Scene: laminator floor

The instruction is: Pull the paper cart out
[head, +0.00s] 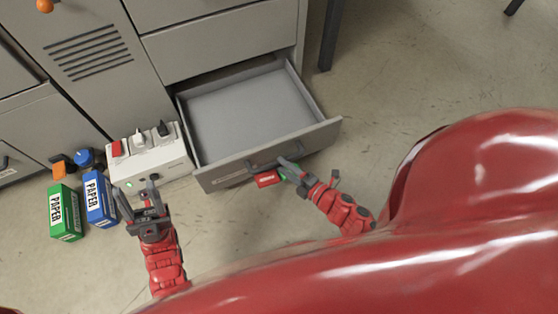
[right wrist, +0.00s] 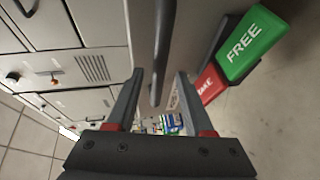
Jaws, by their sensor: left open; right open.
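The grey paper cart (head: 225,172) stands out from the cabinet like an open drawer, and its inside looks empty. Its dark handle bar (head: 263,164) runs along the front panel. In the right wrist view the handle (right wrist: 157,70) lies ahead, between the lines of my right gripper's fingers. My right gripper (head: 284,167) is open at the right part of the handle. Below the front panel are a red pedal (head: 266,179) and a green pedal marked FREE (right wrist: 245,50), the green one partly hidden by my gripper in the head view. My left gripper (head: 134,187) is open and empty.
A white box with switches (head: 150,160) stands left of the cart, just beyond my left gripper. Green (head: 65,212) and blue (head: 99,198) PAPER packs stand further left. A dark leg (head: 331,35) rises at the back right. The floor right of the cart is clear.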

